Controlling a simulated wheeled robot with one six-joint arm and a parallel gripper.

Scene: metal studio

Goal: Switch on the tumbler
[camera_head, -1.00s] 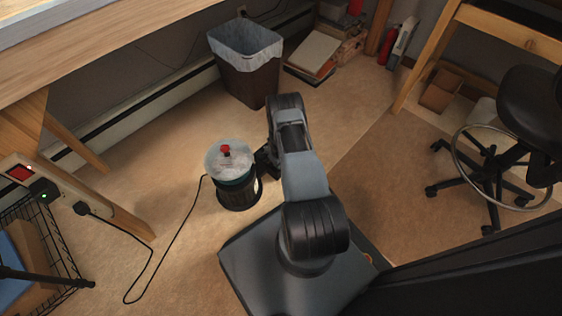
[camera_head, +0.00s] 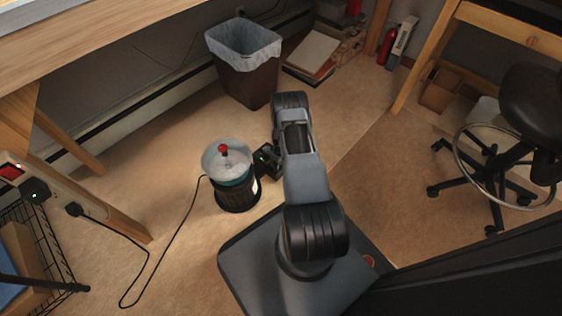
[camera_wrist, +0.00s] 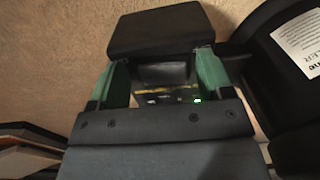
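The tumbler is a round drum (camera_head: 236,195) with a dark lower body and a pale bluish upper bowl. A red knob (camera_head: 223,148) sits on top of it. It stands upright on the floor, left of my arm. My gripper (camera_head: 266,158) is low beside its right side, with a small green light showing. In the wrist view a black body (camera_wrist: 290,90) with a white label lies at the right, beside my gripper (camera_wrist: 158,75). I cannot tell contact.
A power strip (camera_head: 15,172) with a lit red switch and a plug is at the left. A black cord (camera_head: 150,265) runs over the floor to the tumbler. A lined bin (camera_head: 246,82) stands behind, a swivel chair (camera_head: 500,140) at right. A wire basket (camera_head: 50,245) is lower left.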

